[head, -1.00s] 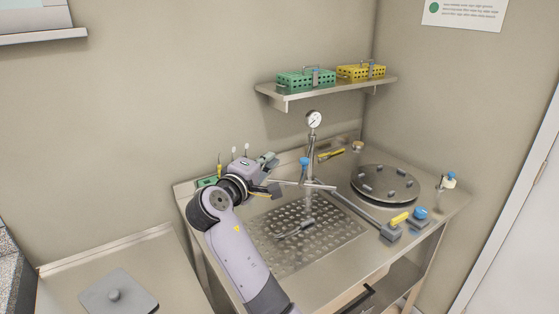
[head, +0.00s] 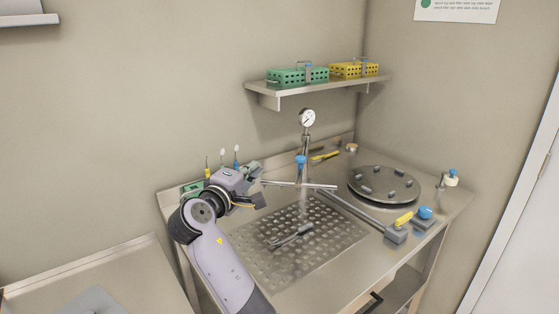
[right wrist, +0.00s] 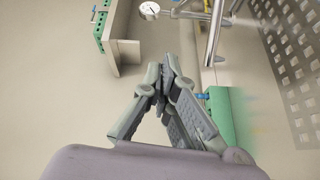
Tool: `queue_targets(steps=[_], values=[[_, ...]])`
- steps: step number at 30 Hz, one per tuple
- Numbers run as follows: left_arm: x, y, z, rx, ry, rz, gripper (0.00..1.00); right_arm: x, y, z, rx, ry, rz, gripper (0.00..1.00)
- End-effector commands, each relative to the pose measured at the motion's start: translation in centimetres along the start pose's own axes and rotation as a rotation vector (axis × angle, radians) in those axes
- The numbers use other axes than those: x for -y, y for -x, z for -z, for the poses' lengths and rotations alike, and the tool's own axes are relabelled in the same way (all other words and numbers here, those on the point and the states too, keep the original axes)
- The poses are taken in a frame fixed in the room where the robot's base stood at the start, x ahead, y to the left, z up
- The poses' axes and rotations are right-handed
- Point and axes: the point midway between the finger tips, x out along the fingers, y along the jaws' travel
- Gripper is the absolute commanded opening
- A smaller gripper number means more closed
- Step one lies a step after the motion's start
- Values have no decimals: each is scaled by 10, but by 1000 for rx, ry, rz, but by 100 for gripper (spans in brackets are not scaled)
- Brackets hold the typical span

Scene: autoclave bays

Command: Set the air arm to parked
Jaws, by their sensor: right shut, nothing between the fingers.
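The likely air arm is a thin horizontal metal bar (head: 318,186) at the post (head: 304,150), which carries a round gauge (head: 307,118) and a blue knob (head: 300,160). My right gripper (head: 256,170) is at the bar's left end in the head view; whether it touches cannot be told. In the right wrist view my right gripper (right wrist: 164,78) has its fingertips together with nothing between them. The gauge (right wrist: 150,10) and a metal bar (right wrist: 200,16) show beyond the fingertips, apart from them in the picture. My left gripper is out of view.
A perforated plate (head: 325,243) with a dark tool (head: 291,236) fills the bench middle. A round lid (head: 384,184) and blocks with yellow (head: 404,218) and blue (head: 425,212) tops are at right. A shelf (head: 318,91) holds green (head: 288,78) and yellow racks (head: 346,70).

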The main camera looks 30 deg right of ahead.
Motion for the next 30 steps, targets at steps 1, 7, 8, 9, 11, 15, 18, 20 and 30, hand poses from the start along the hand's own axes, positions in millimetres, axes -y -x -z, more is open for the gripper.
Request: queue_targets(steps=[1, 7, 8, 9, 11, 15, 18, 20, 30], values=[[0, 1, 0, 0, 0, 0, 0, -1, -2, 0, 1, 1, -1, 0], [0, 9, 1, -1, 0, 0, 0, -2, -28, -1, 4, 4, -1, 0], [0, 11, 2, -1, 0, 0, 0, -3, -34, -1, 4, 4, -1, 0], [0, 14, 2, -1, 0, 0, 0, -3, -43, 0, 4, 4, -2, 0], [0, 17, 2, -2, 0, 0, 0, -4, -56, -1, 4, 4, -1, 0], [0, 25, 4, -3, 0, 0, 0, -4, -86, 0, 3, 3, -1, 0], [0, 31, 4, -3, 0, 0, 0, -3, -104, -3, 3, 2, 0, 0], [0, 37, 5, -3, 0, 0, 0, -3, -104, -15, 3, 2, 0, 0], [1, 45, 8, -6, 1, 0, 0, 0, -109, -39, -1, 0, 1, 0]])
